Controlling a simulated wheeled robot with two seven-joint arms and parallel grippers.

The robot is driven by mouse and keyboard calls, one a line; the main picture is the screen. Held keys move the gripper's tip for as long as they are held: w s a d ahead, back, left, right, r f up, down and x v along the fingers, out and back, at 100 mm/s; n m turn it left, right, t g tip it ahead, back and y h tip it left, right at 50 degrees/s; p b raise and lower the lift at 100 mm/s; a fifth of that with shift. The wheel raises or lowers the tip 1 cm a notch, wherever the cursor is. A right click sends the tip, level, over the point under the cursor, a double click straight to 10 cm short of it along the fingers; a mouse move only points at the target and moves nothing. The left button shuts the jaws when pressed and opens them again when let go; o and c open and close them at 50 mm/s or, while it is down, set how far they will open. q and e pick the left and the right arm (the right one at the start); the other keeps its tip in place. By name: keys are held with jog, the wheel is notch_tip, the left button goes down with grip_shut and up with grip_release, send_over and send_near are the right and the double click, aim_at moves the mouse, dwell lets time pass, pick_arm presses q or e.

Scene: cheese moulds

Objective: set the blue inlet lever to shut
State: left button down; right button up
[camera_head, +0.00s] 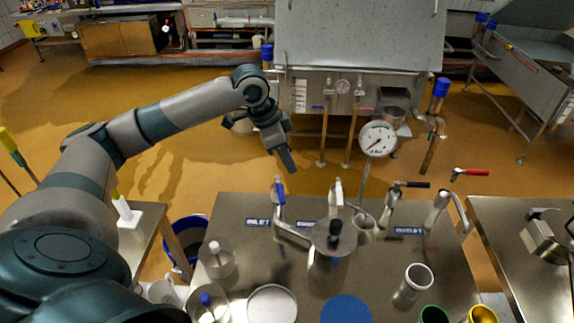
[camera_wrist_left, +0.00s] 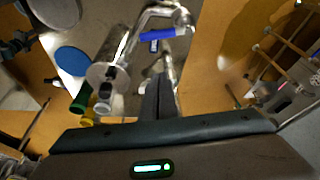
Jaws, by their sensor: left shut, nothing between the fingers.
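The blue inlet lever (camera_head: 281,194) sits on a metal pipe at the back edge of the steel table, beside a blue INLET label (camera_head: 258,222). Its blue handle looks roughly upright in the head view. In the left wrist view the blue handle (camera_wrist_left: 158,33) lies sideways in the picture near the bent pipe. My left gripper (camera_head: 290,168) is shut and empty, pointing down above and beyond the lever, apart from it. Its closed fingers show in the wrist view (camera_wrist_left: 158,100). My right gripper is not in view.
A lidded steel vessel (camera_head: 331,245) stands just right of the inlet pipe. A round gauge (camera_head: 378,139), a black-handled lever (camera_head: 411,184) and a red-handled lever (camera_head: 470,172) are further right. Jars and a white dish (camera_head: 272,305) stand in front.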

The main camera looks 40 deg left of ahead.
aim_at(280, 194)
pick_arm(q)
notch_tip(280, 194, down, 9)
jog(key=p, duration=0.5)
jog(key=shift+s+a, duration=0.3)
jog(key=shift+s, duration=0.05)
jog(key=shift+w, duration=0.1)
